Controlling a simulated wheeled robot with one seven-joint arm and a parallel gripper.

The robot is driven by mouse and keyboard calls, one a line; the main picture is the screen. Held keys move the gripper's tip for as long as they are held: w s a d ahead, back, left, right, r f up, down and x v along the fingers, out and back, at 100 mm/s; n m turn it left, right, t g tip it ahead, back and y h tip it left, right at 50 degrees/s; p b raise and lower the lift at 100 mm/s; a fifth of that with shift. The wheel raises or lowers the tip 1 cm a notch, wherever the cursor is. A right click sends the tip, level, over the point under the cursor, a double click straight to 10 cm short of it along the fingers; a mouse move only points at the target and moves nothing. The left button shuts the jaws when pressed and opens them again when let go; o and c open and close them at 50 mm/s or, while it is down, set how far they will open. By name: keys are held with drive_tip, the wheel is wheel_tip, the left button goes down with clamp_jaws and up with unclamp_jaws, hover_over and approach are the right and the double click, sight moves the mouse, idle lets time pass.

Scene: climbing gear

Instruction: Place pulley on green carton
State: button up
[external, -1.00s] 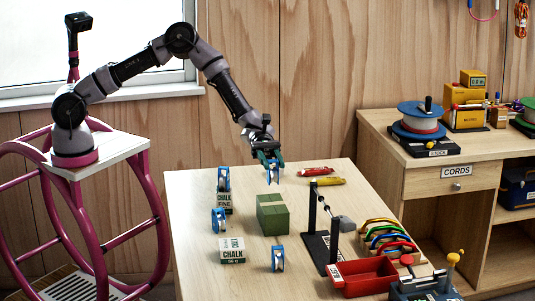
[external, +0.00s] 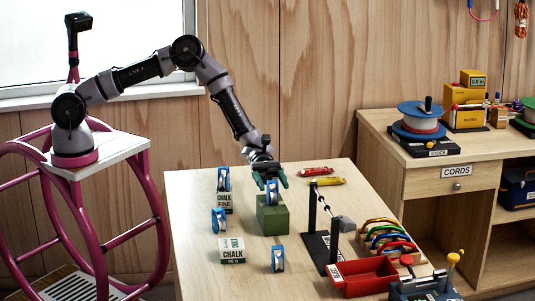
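The green carton (external: 272,221) stands near the middle of the table. A blue and silver pulley (external: 272,193) is upright on top of it. My gripper (external: 271,181) is just above the carton, its teal fingers spread to either side of the pulley's upper part, with a gap showing; it looks open. Other blue pulleys show: one on a chalk box (external: 223,180), one on the table at left (external: 219,220), and one near the front (external: 278,260).
Chalk boxes stand at left (external: 224,204) and front left (external: 232,251). A black stand (external: 318,246) and a red tray (external: 365,278) are right of the carton. Red (external: 315,171) and yellow (external: 325,182) items lie behind. The table's left back corner is clear.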

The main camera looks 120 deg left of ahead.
drive_tip(key=shift+r, duration=0.15)
drive_tip(key=shift+s+a, duration=0.2)
drive_tip(key=shift+a, duration=0.05)
drive_tip(key=v, duration=1.1)
drive_tip(key=s+d+r+m+g+y, duration=0.2)
drive_tip(key=s+d+r+m+g, duration=0.4)
drive_tip(key=d+m, duration=0.25)
drive_tip(key=s+d+r+m+g+y, duration=0.2)
drive_tip(key=s+d+r+m+g, duration=0.35)
drive_tip(key=s+d+m, duration=0.35)
drive_tip(key=s+r+m+t+y, duration=0.3)
drive_tip(key=s+r+m+y, duration=0.2)
drive_tip(key=s, duration=0.7)
drive_tip(key=s+r+m+t+y, duration=0.3)
drive_tip(key=s+r+m+y, duration=0.2)
drive_tip(key=s+r+m, duration=0.3)
drive_tip(key=s+r, duration=0.3)
drive_tip(key=s, duration=0.1)
drive_tip(key=shift+s+a+m+y, duration=0.15)
drive_tip(key=shift+m+y, duration=0.2)
drive_tip(key=shift+y, duration=0.05)
